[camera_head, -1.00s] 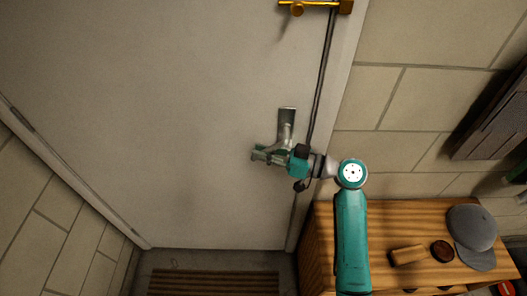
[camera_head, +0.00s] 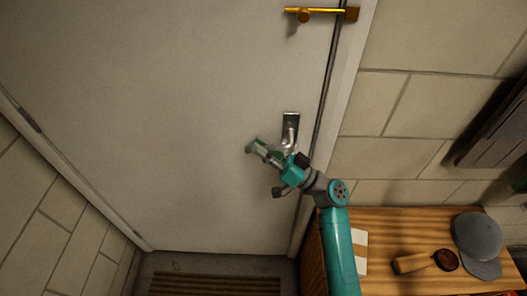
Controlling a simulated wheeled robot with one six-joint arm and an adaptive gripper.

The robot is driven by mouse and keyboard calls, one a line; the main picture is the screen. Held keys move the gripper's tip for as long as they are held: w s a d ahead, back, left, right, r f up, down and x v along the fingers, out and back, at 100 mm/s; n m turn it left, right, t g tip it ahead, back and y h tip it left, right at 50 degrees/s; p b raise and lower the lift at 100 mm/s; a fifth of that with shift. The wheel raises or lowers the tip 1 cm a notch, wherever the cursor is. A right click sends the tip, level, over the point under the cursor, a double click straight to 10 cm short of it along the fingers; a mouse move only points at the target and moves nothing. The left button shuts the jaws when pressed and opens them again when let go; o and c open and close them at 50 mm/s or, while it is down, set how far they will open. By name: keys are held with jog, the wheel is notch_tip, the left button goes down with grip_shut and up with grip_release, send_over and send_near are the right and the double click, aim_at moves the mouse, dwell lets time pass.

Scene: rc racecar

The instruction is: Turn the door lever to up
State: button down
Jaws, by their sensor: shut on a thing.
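The white door (camera_head: 180,110) fills the left and middle of the view. The door lever (camera_head: 290,122) has an upright silver plate near the door's right edge, with a curved metal neck below it. My gripper (camera_head: 262,150) is shut on the lever, just left of and below the plate. It tilts, with its fingers to the upper left and its wrist to the lower right. The fingers and gripper body hide most of the lever's handle, so its exact angle is hard to tell.
A brass bolt (camera_head: 316,12) sits high on the door's edge. A wooden bench (camera_head: 390,222) at lower right holds a grey cap (camera_head: 476,242), a brush (camera_head: 411,264) and a dark round tin (camera_head: 446,260). A slatted mat (camera_head: 215,284) lies at the door's foot.

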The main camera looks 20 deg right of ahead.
jog(key=shift+r+m+t+y, duration=0.4)
jog(key=shift+r+m+t, duration=0.25)
jog(key=shift+t, duration=0.35)
jog(key=c, duration=1.1)
grip_release()
jog(key=shift+c, duration=0.2)
jog(key=v, duration=1.2)
